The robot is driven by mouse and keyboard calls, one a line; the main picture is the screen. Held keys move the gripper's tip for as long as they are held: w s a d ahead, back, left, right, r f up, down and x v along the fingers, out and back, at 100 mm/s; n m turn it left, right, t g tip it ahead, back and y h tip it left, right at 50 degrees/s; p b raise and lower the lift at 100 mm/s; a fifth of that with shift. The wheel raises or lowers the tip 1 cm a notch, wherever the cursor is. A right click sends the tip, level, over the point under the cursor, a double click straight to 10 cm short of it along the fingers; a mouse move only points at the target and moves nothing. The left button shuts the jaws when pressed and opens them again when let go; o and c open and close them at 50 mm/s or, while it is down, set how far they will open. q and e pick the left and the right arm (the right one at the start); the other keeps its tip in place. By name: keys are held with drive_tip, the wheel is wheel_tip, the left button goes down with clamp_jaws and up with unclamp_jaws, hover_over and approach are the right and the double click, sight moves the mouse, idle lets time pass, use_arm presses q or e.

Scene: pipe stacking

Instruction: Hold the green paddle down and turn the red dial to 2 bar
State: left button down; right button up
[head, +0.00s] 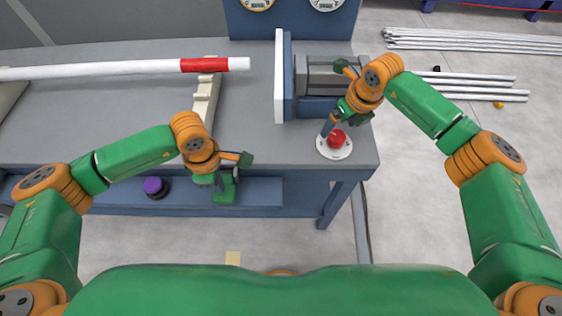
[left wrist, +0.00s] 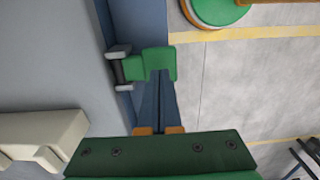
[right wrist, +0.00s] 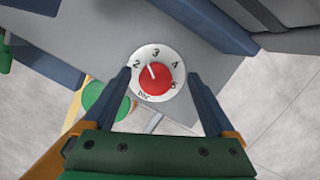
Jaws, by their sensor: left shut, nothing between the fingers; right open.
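The green paddle (left wrist: 133,68) sits on a grey hinge at the table's front edge; it also shows in the head view (head: 226,191). My left gripper (left wrist: 160,74) is shut and empty, its fingertips over the paddle; I cannot tell whether they press it. The red dial (right wrist: 155,82) sits on a round white plate numbered 2 to 5, at the table's front right corner in the head view (head: 337,138). Its white pointer lies between 2 and 3. My right gripper (right wrist: 159,76) is open, with one finger on each side of the dial, apart from the red knob.
A purple button (head: 155,186) is on the front shelf left of the paddle. A white pipe with a red band (head: 205,65) lies across cream supports (head: 206,100). A grey and blue clamp-like fixture (head: 318,78) stands behind the dial. Loose pipes (head: 470,40) lie on the floor at right.

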sight(337, 136)
drive_tip(key=m+h, duration=0.1)
drive_tip(key=m, duration=0.4)
drive_tip(key=shift+m, duration=0.3)
drive_tip(key=m, duration=0.2)
drive_tip(key=m+h, duration=0.1)
drive_tip(key=m, duration=0.2)
drive_tip(key=shift+h, duration=0.3)
drive_tip(key=shift+s+f, duration=0.2)
drive_tip(key=shift+f, duration=0.75)
drive_tip(key=shift+s+f, duration=0.15)
drive_tip(key=shift+f, duration=0.75)
drive_tip(key=shift+a, duration=0.1)
drive_tip(key=c, duration=1.2)
